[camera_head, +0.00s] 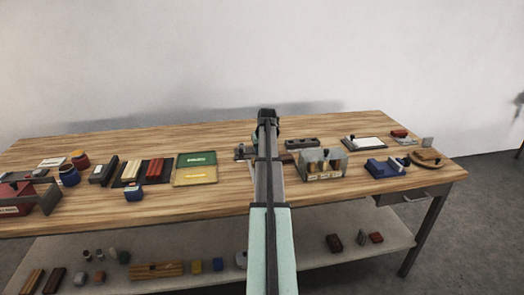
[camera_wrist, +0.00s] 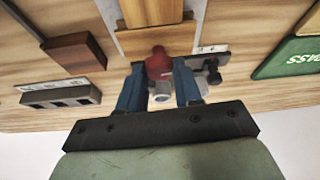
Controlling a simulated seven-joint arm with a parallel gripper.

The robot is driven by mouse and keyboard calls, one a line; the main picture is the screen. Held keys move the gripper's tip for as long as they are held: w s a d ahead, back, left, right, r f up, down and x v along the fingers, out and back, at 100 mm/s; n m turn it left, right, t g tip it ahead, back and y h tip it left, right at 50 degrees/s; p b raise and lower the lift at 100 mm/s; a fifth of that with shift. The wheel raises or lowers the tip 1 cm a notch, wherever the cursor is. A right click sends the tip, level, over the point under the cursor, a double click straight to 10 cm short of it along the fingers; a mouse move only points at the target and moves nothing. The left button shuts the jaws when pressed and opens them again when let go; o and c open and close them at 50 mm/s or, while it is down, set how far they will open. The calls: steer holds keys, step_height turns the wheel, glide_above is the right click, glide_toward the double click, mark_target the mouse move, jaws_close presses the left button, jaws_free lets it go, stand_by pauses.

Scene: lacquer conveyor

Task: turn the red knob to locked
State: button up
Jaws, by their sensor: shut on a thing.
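The red knob (camera_wrist: 158,62) shows in the wrist view, between the two blue fingers of my gripper (camera_wrist: 158,72). My gripper is shut on it. The knob sits in front of a pale plate with small printed marks (camera_wrist: 212,49) at its right side; the marks are too small to read. A small grey cylinder (camera_wrist: 162,94) shows between the fingers, nearer the wrist. In the head view my arm covers the knob, so its angle against the marks cannot be told.
A dark grey fitting (camera_wrist: 211,73) stands close beside the right finger in the wrist view. A brown block (camera_wrist: 75,52) and a grey slotted block (camera_wrist: 60,97) lie left. A green tray (camera_head: 197,158) and a clear bin (camera_head: 336,163) flank my arm in the head view.

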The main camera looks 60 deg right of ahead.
steer(key=shift+m, duration=0.5)
steer(key=o, duration=1)
steer(key=shift+o, duration=0.2)
steer(key=shift+r, duration=0.1)
steer(key=v, duration=1.3)
steer(key=shift+a+r, duration=0.25)
steer(key=shift+a, duration=0.1)
steer(key=shift+w, duration=0.1)
